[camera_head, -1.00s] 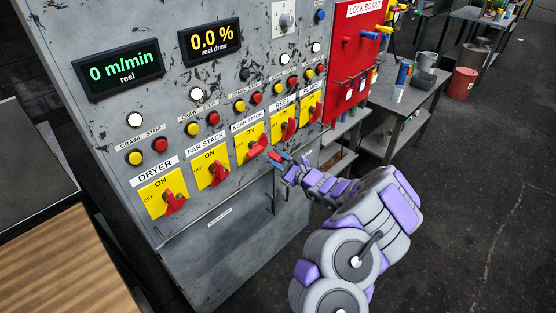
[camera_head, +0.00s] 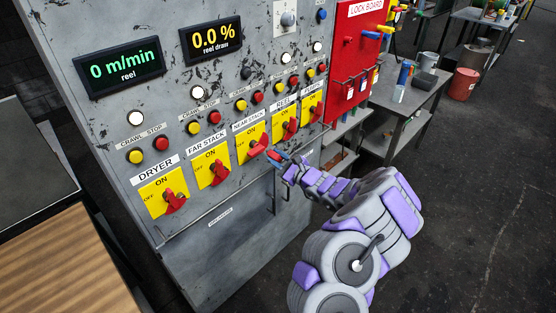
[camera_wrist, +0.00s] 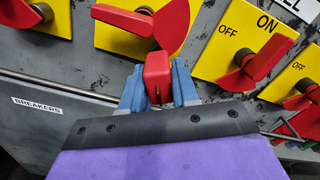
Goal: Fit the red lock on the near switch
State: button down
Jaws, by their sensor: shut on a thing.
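The near stack switch (camera_head: 257,147) is a red rotary handle on a yellow plate (camera_head: 248,133) marked ON and OFF, in the middle of the switch row. My gripper (camera_head: 279,159) is just right of and below that handle. In the wrist view, its blue fingers (camera_wrist: 158,88) are shut on the red lock (camera_wrist: 157,72), whose top points toward the near stack handle (camera_wrist: 172,24). The lock looks very close to the handle or touching it; I cannot tell whether it is through it. The lock's lower part is hidden between the fingers.
The far stack switch (camera_head: 218,173) is to the left and the reel switch (camera_head: 289,127) to the right. A handrail (camera_head: 215,216) runs below the row. The red lock board (camera_head: 352,70) and a grey table (camera_head: 398,113) stand right of the panel.

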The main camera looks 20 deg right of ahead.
jog(key=shift+b+x, duration=0.85)
jog(key=shift+x, duration=0.5)
jog(key=shift+c, duration=2.2)
grip_release()
jog(key=p+v, duration=0.2)
jog(key=v, duration=0.5)
jog(key=shift+p, duration=0.3)
